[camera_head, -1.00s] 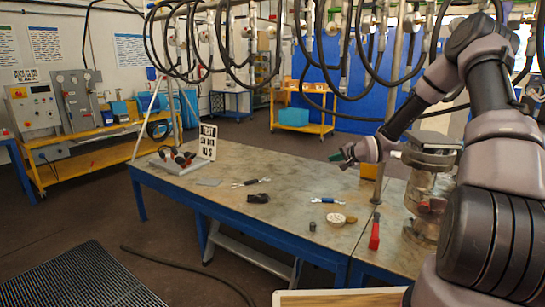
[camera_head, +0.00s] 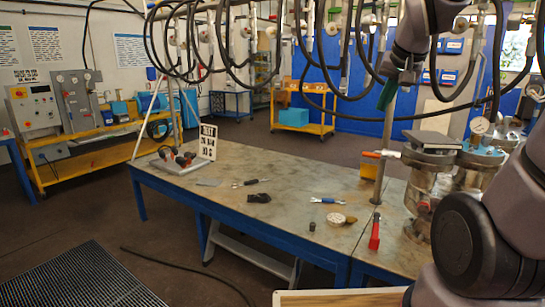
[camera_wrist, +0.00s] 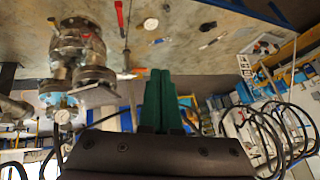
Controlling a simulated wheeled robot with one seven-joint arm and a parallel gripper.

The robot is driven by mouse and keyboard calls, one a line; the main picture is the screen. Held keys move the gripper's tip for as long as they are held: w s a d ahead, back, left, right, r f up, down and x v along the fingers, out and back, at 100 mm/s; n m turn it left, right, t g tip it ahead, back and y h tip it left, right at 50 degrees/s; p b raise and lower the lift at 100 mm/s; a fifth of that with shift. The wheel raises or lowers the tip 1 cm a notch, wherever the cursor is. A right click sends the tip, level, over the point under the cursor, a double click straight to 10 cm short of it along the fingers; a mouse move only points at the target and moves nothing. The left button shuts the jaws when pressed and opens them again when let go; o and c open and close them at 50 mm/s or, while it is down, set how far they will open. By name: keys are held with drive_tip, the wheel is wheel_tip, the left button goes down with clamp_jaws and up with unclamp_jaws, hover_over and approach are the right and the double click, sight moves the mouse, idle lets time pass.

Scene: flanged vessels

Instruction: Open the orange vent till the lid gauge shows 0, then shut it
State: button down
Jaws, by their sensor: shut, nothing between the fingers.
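My gripper (camera_head: 388,95) is raised above the table's far right end, its green fingers pointing down; in the wrist view the fingers (camera_wrist: 160,98) are together and empty. An orange lever (camera_head: 372,154), which looks like the vent handle, sticks out left of the front metal vessel (camera_head: 420,183). It shows as a small orange piece (camera_wrist: 138,71) beside the fingers in the wrist view. My gripper is above it in the head view, apart. A round white gauge (camera_head: 479,126) stands on the blue-topped vessel (camera_head: 481,153) behind; its needle is too small to read.
The steel table (camera_head: 290,190) holds a red-handled tool (camera_head: 375,232), a round pale dish (camera_head: 336,219), wrenches and a black glove-like item (camera_head: 258,197). A vertical post (camera_head: 386,130) stands left of the vessels. Black hoses hang overhead around my arm.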

drive_tip(key=s+a+r+y, duration=0.1)
drive_tip(key=s+a+y, duration=0.1)
drive_tip(key=s, duration=1)
drive_tip(key=shift+s+a+r+n, duration=0.15)
drive_tip(key=shift+s+r+n, duration=0.05)
drive_tip(key=shift+r+n, duration=0.15)
